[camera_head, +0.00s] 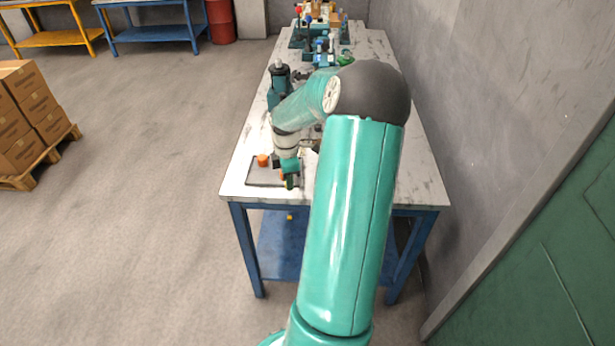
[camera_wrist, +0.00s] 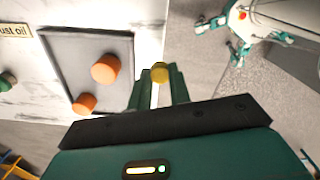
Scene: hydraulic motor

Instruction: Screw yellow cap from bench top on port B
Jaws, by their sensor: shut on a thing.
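The yellow cap (camera_wrist: 160,72) sits between the fingertips of my gripper (camera_wrist: 160,84) in the wrist view. The fingers are shut on it. In the head view my gripper (camera_head: 290,182) is at the near left part of the bench top, beside the grey tray (camera_head: 261,184); I cannot make out the cap between its fingers there. In the wrist view the tray (camera_wrist: 62,60) lies left of the fingers and holds two orange caps, a larger one (camera_wrist: 106,68) and a smaller one (camera_wrist: 84,103). Port B cannot be made out.
The bench (camera_head: 410,182) has a pale marbled top; more equipment (camera_head: 320,45) stands at its far end. A dark green upright unit (camera_head: 279,82) stands beyond my gripper. A small yellow spot (camera_head: 290,216) shows below the front edge. A grey wall (camera_head: 465,110) borders the right side.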

